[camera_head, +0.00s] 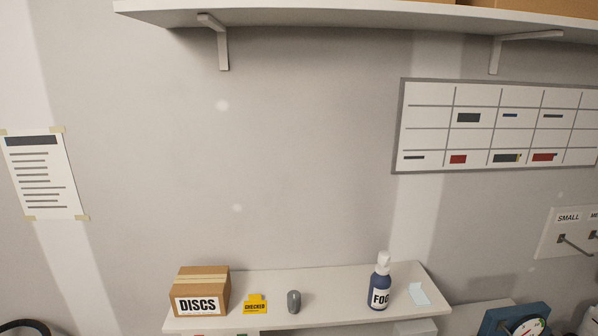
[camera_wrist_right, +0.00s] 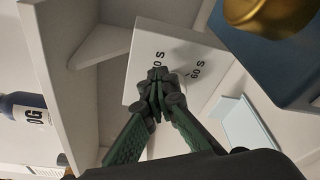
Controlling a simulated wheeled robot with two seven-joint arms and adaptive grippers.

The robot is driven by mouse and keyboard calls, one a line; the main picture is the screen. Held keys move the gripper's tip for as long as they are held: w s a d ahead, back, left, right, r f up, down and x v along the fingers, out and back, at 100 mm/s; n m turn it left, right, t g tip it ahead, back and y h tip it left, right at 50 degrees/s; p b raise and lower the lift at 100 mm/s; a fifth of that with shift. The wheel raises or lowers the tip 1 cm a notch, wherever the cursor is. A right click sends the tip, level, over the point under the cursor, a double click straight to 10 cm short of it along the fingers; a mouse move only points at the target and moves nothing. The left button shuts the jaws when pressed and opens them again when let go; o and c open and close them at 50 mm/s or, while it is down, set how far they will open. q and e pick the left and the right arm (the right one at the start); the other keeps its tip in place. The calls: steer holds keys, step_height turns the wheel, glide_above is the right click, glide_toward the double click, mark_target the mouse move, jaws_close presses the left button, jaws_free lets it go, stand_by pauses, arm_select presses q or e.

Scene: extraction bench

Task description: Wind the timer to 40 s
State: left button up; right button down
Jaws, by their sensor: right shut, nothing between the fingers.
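The timer, a white box (camera_wrist_right: 185,45) with black seconds marks, is in the middle of the right wrist view. One mark reads "60 S"; another, ending in "0 S", is partly covered by my fingers. My right gripper (camera_wrist_right: 160,78) is shut and empty, its dark fingertips in front of the timer's face. I cannot tell whether they touch it. The timer's knob and its setting are hidden or not discernible. My left gripper is in neither view.
A shelf in the head view (camera_head: 270,318) holds a DISCS box (camera_head: 201,290), a yellow CHECKED tag (camera_head: 255,304), a grey object (camera_head: 294,301) and a FOG bottle (camera_head: 380,284). A blue block (camera_wrist_right: 275,60) with a gold part (camera_wrist_right: 275,12) is close right of the timer.

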steer(key=shift+d+f+b, duration=0.1)
steer(key=shift+f+b, duration=0.2)
steer(key=shift+f, duration=0.15)
steer(key=shift+d+f+b, duration=0.35)
steer(key=shift+f+b, duration=0.2)
steer(key=shift+f, duration=0.35)
steer(key=shift+d, duration=0.1)
steer(key=shift+d+r+b, duration=0.15)
steer(key=shift+d+b, duration=0.1)
steer(key=shift+b, duration=0.05)
steer(key=shift+a+f+p+v, duration=0.1)
steer(key=shift+a+p+v, duration=0.05)
steer(key=shift+v, duration=0.85)
steer(key=shift+a+f+p+v, duration=0.1)
steer(key=shift+a+p+v, duration=0.05)
steer(key=shift+v, duration=0.8)
steer(key=shift+a+f+p+v, duration=0.1)
steer(key=shift+a+p+v, duration=0.05)
steer(key=shift+v, duration=0.85)
steer(key=shift+s, duration=0.1)
